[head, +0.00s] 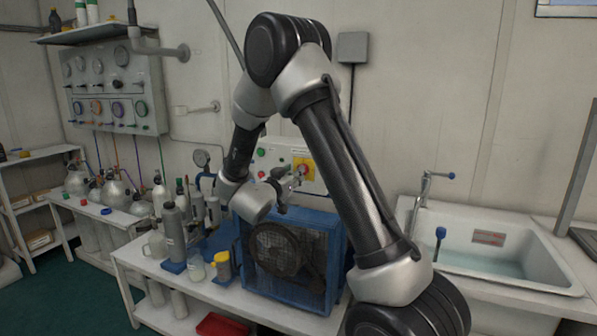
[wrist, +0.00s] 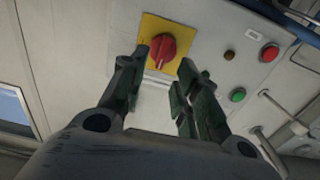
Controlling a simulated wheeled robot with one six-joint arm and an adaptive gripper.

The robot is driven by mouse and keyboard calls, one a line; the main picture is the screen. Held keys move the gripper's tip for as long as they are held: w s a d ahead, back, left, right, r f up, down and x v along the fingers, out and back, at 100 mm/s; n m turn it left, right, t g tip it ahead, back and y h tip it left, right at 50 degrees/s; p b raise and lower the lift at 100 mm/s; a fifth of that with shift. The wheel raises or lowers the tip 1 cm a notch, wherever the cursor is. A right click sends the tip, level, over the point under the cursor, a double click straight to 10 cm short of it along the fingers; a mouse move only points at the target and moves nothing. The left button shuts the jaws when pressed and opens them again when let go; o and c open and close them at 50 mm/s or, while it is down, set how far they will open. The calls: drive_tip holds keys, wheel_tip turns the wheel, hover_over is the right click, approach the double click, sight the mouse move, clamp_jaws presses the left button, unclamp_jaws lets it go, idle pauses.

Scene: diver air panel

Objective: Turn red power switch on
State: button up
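The red power switch (wrist: 162,49) is a round rotary knob with a pointer mark, set on a square yellow plate (wrist: 181,36) on the pale control box. In the head view, the yellow plate (head: 304,168) shows above the blue compressor, with the knob partly covered by my gripper (head: 288,182). In the wrist view, my gripper (wrist: 158,82) is open, its two dark fingers apart and pointing at the switch. The knob appears between and just beyond the fingertips. I cannot tell whether a finger touches it.
A green button (wrist: 237,94) and a red button (wrist: 269,53) sit right of the switch in the wrist view. The blue caged compressor (head: 331,262) stands below the box. Bottles (head: 173,232) stand left on the bench; a sink (head: 503,254) is at right.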

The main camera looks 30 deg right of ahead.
drive_tip(key=shift+x, duration=2.25)
clamp_jaws()
